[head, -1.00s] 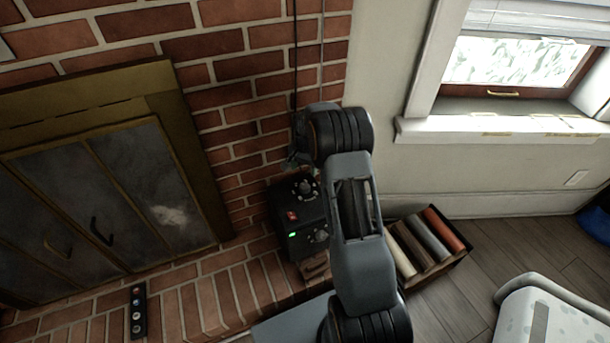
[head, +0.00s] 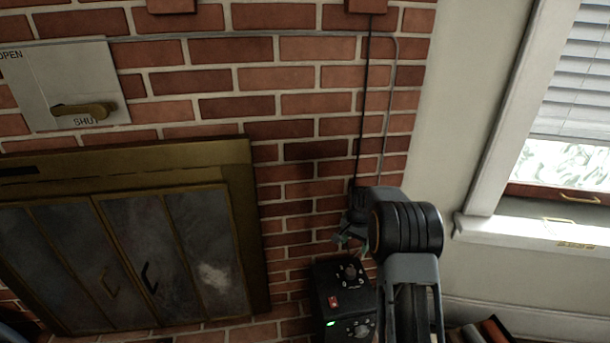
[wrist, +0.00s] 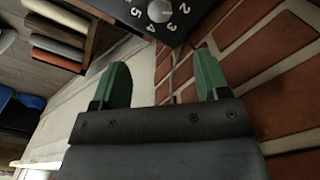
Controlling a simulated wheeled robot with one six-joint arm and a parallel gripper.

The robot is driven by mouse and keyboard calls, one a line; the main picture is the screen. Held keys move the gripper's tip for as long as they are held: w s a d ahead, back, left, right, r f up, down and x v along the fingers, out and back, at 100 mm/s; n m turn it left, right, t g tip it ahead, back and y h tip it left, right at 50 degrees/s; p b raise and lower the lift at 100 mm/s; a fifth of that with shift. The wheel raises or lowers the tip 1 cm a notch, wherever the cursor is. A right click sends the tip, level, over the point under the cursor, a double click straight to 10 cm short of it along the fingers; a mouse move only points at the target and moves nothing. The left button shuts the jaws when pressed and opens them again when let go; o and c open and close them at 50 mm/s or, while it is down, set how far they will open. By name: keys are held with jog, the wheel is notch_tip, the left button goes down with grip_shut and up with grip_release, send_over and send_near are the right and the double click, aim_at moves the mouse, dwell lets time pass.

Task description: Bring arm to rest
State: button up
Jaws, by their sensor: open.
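My arm (head: 408,228) rises from the bottom of the head view, right of centre, in front of the brick wall. My gripper (head: 346,236) shows small beside the arm's upper joint, partly hidden by it. In the wrist view my gripper (wrist: 163,72) has two green fingers spread wide apart, with nothing between them. Past the fingers are the brick wall and a pale strip. The gripper is above the black control box (head: 343,300), whose numbered dial (wrist: 160,10) is at the top of the wrist view.
The brick fireplace with closed glass doors (head: 160,258) is at left. Above it, a metal plate (head: 40,100) marked OPEN and SHUT carries a brass handle. A cord (head: 365,110) hangs down the bricks by the arm. A window sill (head: 530,230) is at right. Coloured rolls (wrist: 55,30) lie nearby.

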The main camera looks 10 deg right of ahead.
jog(key=s+a+f+n, duration=0.1)
jog(key=s+n, duration=0.2)
jog(key=s, duration=0.1)
jog(key=s+a+r+n+t+p, duration=0.1)
jog(key=s+a+r+n+p, duration=0.1)
jog(key=s+r+p, duration=0.5)
jog(key=s+a+r+n+t+p, duration=0.1)
jog(key=s+a+r+p, duration=0.4)
jog(key=r, duration=1.3)
jog(key=s+a+r+n+t+p, duration=0.1)
jog(key=s+a+r+n+p, duration=0.2)
jog(key=s+r+p, duration=0.7)
notch_tip(320, 180, up, 2)
jog(key=shift+s+a+r+n+t, duration=0.3)
jog(key=shift+s+a, duration=0.15)
jog(key=shift+s, duration=0.35)
